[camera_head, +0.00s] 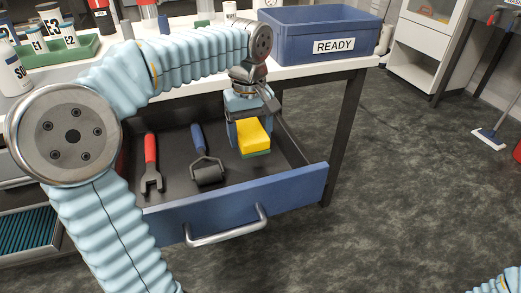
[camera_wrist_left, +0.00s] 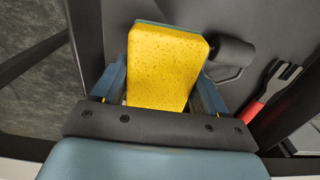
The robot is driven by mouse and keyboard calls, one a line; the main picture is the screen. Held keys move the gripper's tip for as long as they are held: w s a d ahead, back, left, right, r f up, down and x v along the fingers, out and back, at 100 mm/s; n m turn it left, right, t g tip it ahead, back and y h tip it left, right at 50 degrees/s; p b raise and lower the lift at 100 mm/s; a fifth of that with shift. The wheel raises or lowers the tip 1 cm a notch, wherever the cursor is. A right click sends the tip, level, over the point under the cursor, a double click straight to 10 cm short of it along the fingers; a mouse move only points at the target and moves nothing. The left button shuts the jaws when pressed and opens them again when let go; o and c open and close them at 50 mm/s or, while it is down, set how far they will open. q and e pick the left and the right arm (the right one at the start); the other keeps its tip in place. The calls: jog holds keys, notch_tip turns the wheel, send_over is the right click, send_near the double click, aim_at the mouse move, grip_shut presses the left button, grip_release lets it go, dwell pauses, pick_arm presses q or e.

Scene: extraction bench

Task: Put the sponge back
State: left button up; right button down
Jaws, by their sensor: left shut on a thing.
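The yellow sponge (camera_head: 252,135) with a green underside is held by my left gripper (camera_head: 246,122) over the right part of the open drawer (camera_head: 250,193). In the left wrist view the sponge (camera_wrist_left: 165,68) sits between the two fingers of the left gripper (camera_wrist_left: 160,92), which is shut on it. The sponge hangs in or just above the drawer. I cannot tell whether it touches the drawer floor. My right gripper is not in view.
In the drawer lie a red-handled wrench (camera_head: 151,160) and a blue-handled roller (camera_head: 205,160), left of the sponge. A blue bin labelled READY (camera_head: 310,35) stands on the bench above. Labelled bottles (camera_head: 50,30) stand at the back left. Open floor lies right of the drawer.

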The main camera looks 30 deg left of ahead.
aim_at(261, 160)
pick_arm(q)
jog(key=w+f, duration=0.2)
jog(key=f, duration=0.1)
jog(key=shift+w+d+f, duration=0.3)
jog(key=shift+d, duration=0.1)
jog(key=shift+w+d+f+b, duration=0.15)
jog(key=shift+f+b, duration=0.1)
jog(key=shift+f, duration=0.65)
jog(key=shift+w+a+f+b, duration=0.1)
jog(key=shift+f+b, duration=0.15)
jog(key=shift+f, duration=0.6)
jog(key=shift+f, duration=0.15)
jog(key=o, duration=0.8)
jog(key=shift+c, duration=0.2)
notch_tip(261, 160, up, 12)
jog(key=p, duration=0.3)
